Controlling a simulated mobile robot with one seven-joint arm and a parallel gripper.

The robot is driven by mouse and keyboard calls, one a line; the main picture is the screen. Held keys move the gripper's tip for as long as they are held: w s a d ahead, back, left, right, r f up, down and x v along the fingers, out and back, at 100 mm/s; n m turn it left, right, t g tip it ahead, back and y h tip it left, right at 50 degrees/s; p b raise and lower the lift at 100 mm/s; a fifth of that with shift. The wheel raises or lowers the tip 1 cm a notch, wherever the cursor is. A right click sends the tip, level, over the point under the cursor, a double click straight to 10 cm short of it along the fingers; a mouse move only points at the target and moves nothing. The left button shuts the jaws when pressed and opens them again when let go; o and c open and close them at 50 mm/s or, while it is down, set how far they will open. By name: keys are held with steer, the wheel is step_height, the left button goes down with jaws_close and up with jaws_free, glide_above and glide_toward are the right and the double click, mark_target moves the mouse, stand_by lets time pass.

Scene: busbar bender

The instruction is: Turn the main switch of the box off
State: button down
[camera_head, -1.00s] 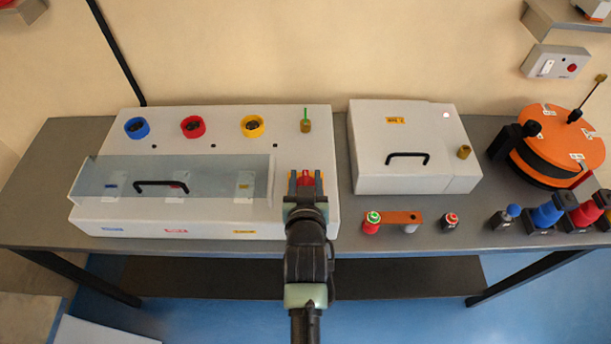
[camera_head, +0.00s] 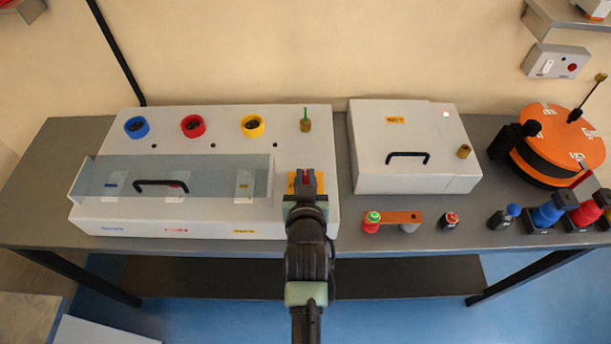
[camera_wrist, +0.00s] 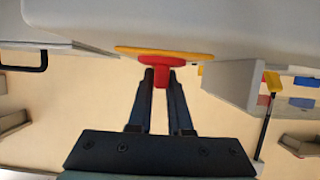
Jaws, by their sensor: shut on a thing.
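The box (camera_head: 315,140) stands on the bench at left centre in the head view. Its main switch has a red handle (camera_head: 306,175) on a yellow plate (camera_head: 291,184), at the box's right side. My gripper (camera_head: 306,181) reaches it from the front, with its fingers close together around the handle. In the wrist view the red handle (camera_wrist: 160,82) sits between the two dark fingertips of my gripper (camera_wrist: 160,74), below the red disc and yellow plate (camera_wrist: 205,55). My gripper is shut on the handle. The fingers partly hide the switch in the head view.
A clear cover (camera_head: 215,170) with a black handle lies left of my gripper. A second box (camera_head: 365,165) stands close to the right. Several small buttons and an orange bar (camera_head: 400,217) lie right of my arm, and an orange drum (camera_head: 560,140) stands farther right.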

steer(key=shift+f+n+y+b, duration=0.1)
steer(key=shift+n+y+b, duration=0.4)
steer(key=shift+y+b, duration=0.15)
steer(key=n+y+b, duration=0.2)
steer(key=b, duration=0.1)
steer(key=shift+f, duration=0.1)
steer(key=n+y+b, duration=0.1)
steer(key=b, duration=0.1)
steer(key=n+g+y+b, duration=0.1)
steer(key=b, duration=0.1)
steer(key=shift+w+d+f+y, duration=0.1)
steer(key=shift+f+y, duration=0.1)
steer(key=shift+y, duration=0.15)
steer(key=n+g+y+b, duration=0.2)
steer(key=n+b, duration=0.1)
steer(key=b, duration=0.1)
steer(key=shift+r+y, duration=0.15)
steer(key=shift+y, duration=0.15)
steer(key=n+g+y+b, duration=0.4)
steer(key=n+g+b, duration=0.1)
steer(key=b, duration=0.2)
steer(key=shift+b, duration=0.3)
steer(key=n+g+b, duration=0.1)
steer(key=n+g, duration=0.1)
steer(key=n+g+b, duration=0.2)
steer(key=shift+r+g+y+b, duration=0.2)
steer(key=shift+g+y+b, duration=0.1)
steer(key=shift+g+y, duration=0.1)
steer(key=shift+n+g, duration=0.5)
steer(key=shift+n, duration=0.1)
